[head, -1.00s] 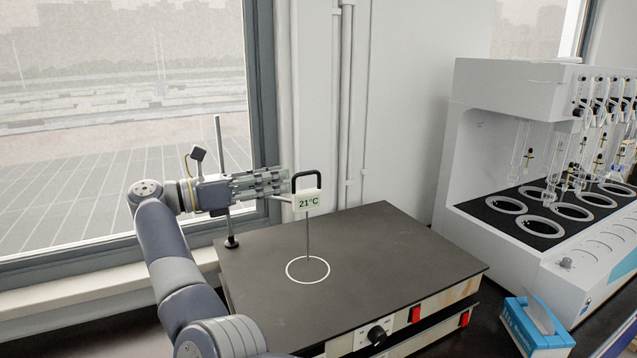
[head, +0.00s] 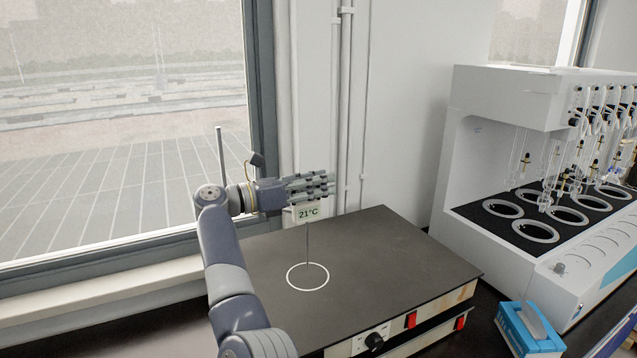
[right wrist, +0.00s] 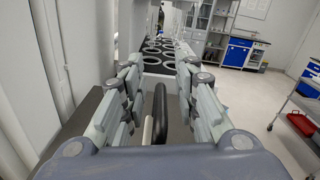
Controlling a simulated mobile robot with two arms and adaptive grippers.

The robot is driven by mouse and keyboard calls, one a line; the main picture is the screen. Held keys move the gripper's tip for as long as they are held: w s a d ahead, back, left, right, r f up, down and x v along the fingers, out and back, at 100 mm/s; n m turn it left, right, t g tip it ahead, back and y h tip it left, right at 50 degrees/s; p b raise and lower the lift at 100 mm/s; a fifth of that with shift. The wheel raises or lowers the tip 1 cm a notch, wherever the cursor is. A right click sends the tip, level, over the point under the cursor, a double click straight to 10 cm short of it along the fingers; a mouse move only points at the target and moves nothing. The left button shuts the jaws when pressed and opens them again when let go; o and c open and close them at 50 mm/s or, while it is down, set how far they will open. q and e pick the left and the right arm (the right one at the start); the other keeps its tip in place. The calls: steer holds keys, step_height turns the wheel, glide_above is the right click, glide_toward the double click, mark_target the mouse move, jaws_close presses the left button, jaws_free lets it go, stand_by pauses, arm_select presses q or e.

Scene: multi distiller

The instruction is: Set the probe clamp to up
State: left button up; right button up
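The probe clamp shows in the head view as a pale box with a green 21°C display (head: 308,213) on a thin vertical probe rod (head: 308,245). The rod hangs over a white ring on the dark hotplate top (head: 390,250). My right gripper (head: 328,184) is level with the clamp's top and covers its black handle there. In the right wrist view the black handle (right wrist: 160,112) stands between the two spread fingers of the right gripper (right wrist: 160,75). A gap shows on the right side of the handle; contact on the left is unclear. My left gripper is not in view.
A thin support rod (head: 221,160) stands behind my right arm. A white multi-distiller (head: 500,110) stands to the right, with a blue tissue box (head: 528,330) in front of it. The window and wall pipes are close behind the hotplate.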

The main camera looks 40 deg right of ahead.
jaws_close()
steer(key=shift+w+f, duration=0.1)
steer(key=shift+r, duration=0.4)
step_height(320, 180, up, 13)
